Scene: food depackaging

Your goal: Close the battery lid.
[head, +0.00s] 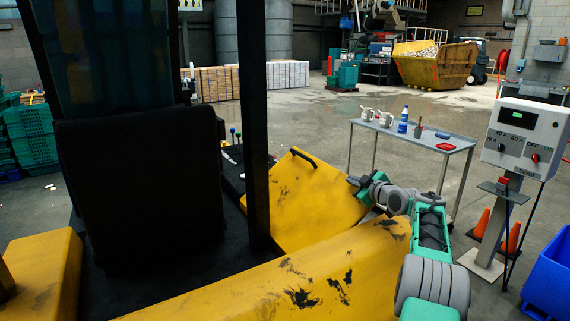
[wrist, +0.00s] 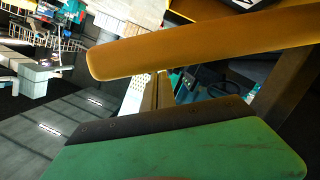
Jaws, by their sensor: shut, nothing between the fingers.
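The battery lid (head: 318,205) is a scuffed yellow panel with a black handle (head: 303,156) near its top edge. It stands tilted open on the yellow machine, beyond the dark post. My gripper (head: 352,182) is shut and empty at the lid's right edge in the head view. I cannot tell whether it touches the lid. In the wrist view, a yellow edge, probably the lid's (wrist: 200,50), crosses above a green part with a dark strip, probably my gripper's housing. The fingertips are not clear there.
The yellow body (head: 300,285) of the machine spans the front, with a black seat (head: 140,185) and a dark post (head: 252,120) at left. A grey table (head: 455,143) with small items stands behind my arm. A charger (head: 525,135), orange cones (head: 510,237) and a blue bin (head: 550,275) are at right.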

